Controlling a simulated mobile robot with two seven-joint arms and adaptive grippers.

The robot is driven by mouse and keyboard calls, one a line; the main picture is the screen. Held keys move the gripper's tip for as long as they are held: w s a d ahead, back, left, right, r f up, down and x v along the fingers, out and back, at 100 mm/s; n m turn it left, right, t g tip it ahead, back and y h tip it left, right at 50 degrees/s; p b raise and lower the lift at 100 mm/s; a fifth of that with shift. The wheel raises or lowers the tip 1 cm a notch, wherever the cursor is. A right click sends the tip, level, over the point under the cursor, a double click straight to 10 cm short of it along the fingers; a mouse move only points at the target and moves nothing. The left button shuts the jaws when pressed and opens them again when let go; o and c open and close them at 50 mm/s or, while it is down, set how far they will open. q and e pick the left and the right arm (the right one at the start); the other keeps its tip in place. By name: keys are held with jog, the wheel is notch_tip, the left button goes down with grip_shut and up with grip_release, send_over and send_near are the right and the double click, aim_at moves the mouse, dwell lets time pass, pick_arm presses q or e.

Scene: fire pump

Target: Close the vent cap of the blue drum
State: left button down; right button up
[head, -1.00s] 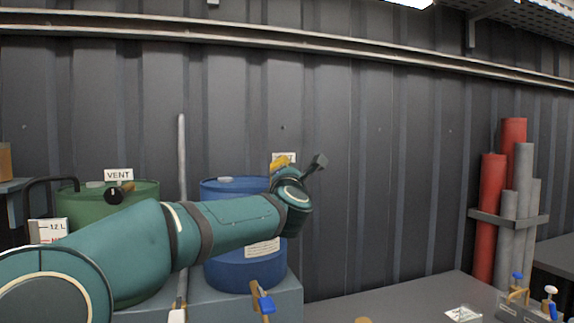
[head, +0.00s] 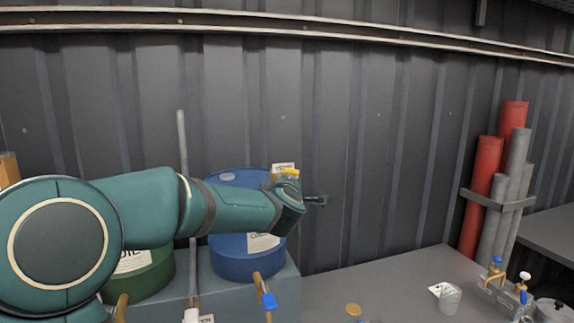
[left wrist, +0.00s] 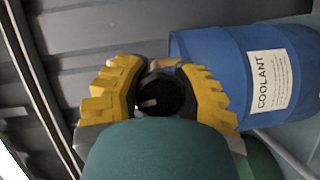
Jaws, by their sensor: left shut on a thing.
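The blue drum (head: 248,262) stands on a grey stand at the picture's middle left in the head view, with its top partly behind my left arm. In the left wrist view the drum (left wrist: 222,62) lies to the right, with its COOLANT label showing. A dark round cap with a pale mark (left wrist: 160,94) sits between the yellow fingers of my left gripper (left wrist: 158,72), which is shut on it. In the head view only a bit of the gripper (head: 290,174) shows at the drum's right rim; the cap is hidden there. My right gripper is not in view.
A green drum (head: 152,275) stands left of the blue one, mostly behind my arm. A thin upright pipe (head: 182,140) rises between them. A corrugated wall is close behind. The grey table (head: 390,285) to the right has a clear stretch, with small valves (head: 510,288) farther right.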

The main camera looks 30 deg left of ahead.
pick_arm(q)
jog(key=shift+d+r+m+g+p, duration=0.2)
jog(key=shift+m+g+p, duration=0.1)
jog(key=shift+m+p, duration=0.3)
jog(key=shift+f+m, duration=0.25)
jog(key=shift+m, duration=0.05)
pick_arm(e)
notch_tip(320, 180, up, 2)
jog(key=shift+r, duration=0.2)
pick_arm(q)
jog(key=shift+f, duration=0.15)
jog(key=c, duration=0.5)
grip_release()
jog(key=shift+w+d, duration=0.1)
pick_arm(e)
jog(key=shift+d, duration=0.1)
pick_arm(q)
jog(key=v, duration=1.2)
jog(key=shift+r, duration=0.35)
jog(key=shift+f+g, duration=0.1)
jog(key=shift+g, duration=0.2)
